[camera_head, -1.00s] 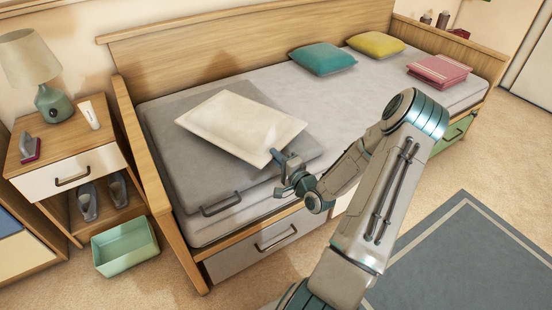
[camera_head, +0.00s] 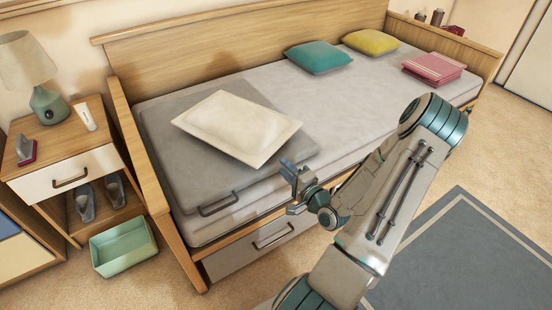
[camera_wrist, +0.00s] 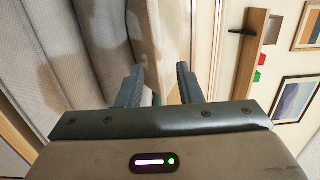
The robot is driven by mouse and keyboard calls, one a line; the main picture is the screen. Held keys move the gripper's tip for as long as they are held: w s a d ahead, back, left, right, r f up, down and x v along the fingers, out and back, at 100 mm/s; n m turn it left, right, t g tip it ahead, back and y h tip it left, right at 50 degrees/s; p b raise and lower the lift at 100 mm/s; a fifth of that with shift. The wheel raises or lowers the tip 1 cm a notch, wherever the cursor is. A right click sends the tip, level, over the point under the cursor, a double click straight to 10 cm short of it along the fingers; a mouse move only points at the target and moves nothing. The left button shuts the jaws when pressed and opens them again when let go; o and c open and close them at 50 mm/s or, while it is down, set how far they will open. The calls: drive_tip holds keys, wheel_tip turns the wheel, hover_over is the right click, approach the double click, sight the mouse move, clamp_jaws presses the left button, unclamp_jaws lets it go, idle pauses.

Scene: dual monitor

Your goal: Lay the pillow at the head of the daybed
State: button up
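The cream pillow (camera_head: 237,127) lies flat and turned at an angle, on top of a flat grey case (camera_head: 178,165) with a dark handle. The case lies on the left end of the daybed's grey mattress (camera_head: 350,105). My gripper (camera_head: 288,170) is beside the mattress's front edge, to the lower right of the pillow's near corner and apart from it. In the wrist view its two fingers (camera_wrist: 160,86) stand apart with nothing held between them. Grey and pale fabric shows beyond the fingers there.
A teal cushion (camera_head: 318,57), a yellow cushion (camera_head: 371,43) and a folded pink blanket (camera_head: 434,68) lie toward the daybed's right end. The middle of the mattress is clear. A nightstand (camera_head: 85,155) with a lamp (camera_head: 47,103) and a green bin (camera_head: 123,248) stand left.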

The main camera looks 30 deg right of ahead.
drive_tip(key=s, duration=0.5)
drive_tip(key=w+a+f+n+g, duration=0.2)
drive_tip(key=w+n+g, duration=0.2)
drive_tip(key=n+g, duration=0.3)
wheel_tip(320, 180, up, 5)
drive_tip(key=s+a+n+g+h, duration=0.1)
drive_tip(key=a+n+g+h, duration=0.15)
drive_tip(key=n+g, duration=0.2)
drive_tip(key=s+a+r+n+g, duration=0.5)
drive_tip(key=s+a+r, duration=0.9)
drive_tip(key=s+a, duration=0.1)
drive_tip(key=shift+a, duration=0.75)
drive_tip(key=shift+n+g+y, duration=0.25)
wheel_tip(320, 180, up, 48)
drive_tip(key=t+p, duration=0.3)
drive_tip(key=p, duration=3.8)
drive_tip(key=shift+s+f+p, duration=0.25)
drive_tip(key=shift+s+p, duration=0.15)
drive_tip(key=shift+s, duration=0.05)
